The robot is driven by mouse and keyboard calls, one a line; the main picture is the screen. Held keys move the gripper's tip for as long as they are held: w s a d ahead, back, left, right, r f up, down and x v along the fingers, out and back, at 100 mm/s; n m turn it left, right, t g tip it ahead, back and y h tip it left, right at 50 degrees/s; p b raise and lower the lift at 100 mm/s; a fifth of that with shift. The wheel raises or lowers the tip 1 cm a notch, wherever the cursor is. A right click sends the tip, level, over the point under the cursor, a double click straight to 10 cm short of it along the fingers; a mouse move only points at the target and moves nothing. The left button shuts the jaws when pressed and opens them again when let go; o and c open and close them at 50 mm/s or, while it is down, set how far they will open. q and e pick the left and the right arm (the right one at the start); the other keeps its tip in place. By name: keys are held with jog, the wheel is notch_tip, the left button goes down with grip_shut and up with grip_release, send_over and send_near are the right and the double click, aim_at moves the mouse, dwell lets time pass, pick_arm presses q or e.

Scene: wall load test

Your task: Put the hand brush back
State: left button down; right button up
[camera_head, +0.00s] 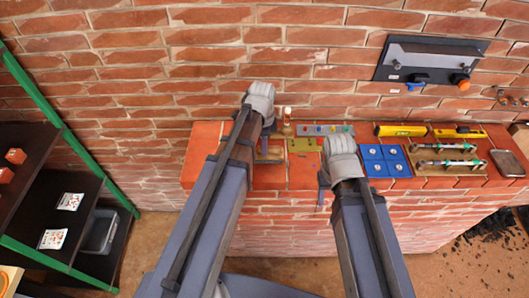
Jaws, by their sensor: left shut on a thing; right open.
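My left gripper (262,104) is over the left part of the brick ledge, close to the wall. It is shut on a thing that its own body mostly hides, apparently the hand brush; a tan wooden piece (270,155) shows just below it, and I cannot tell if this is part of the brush. My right gripper (339,160) is open over the ledge's front, left of the blue tray. Its fingertips are hard to see.
The brick ledge (285,210) bears a blue tray (385,160), a yellow level (400,130), a wooden board with metal bars (447,160) and a small bottle (287,120). A dark panel (430,62) hangs on the wall. A dark shelf (45,205) with green posts stands left.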

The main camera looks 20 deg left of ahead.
pick_arm(q)
notch_tip(320, 180, down, 2)
jog(key=shift+f+b, duration=0.1)
jog(key=shift+b, duration=0.5)
pick_arm(e)
notch_tip(320, 180, down, 2)
pick_arm(q)
jog(key=c, duration=0.7)
grip_release()
pick_arm(e)
jog(key=shift+f, duration=0.15)
pick_arm(q)
jog(key=shift+o, duration=0.2)
notch_tip(320, 180, up, 12)
jog(key=p, duration=1.2)
jog(key=s+d+n+y, duration=0.1)
jog(key=s+d+n, duration=1)
jog(key=s, duration=0.3)
jog(key=shift+d+r+y, duration=0.2)
jog(key=shift+d+y, duration=0.1)
jog(key=shift+d, duration=0.15)
pick_arm(e)
notch_tip(320, 180, up, 12)
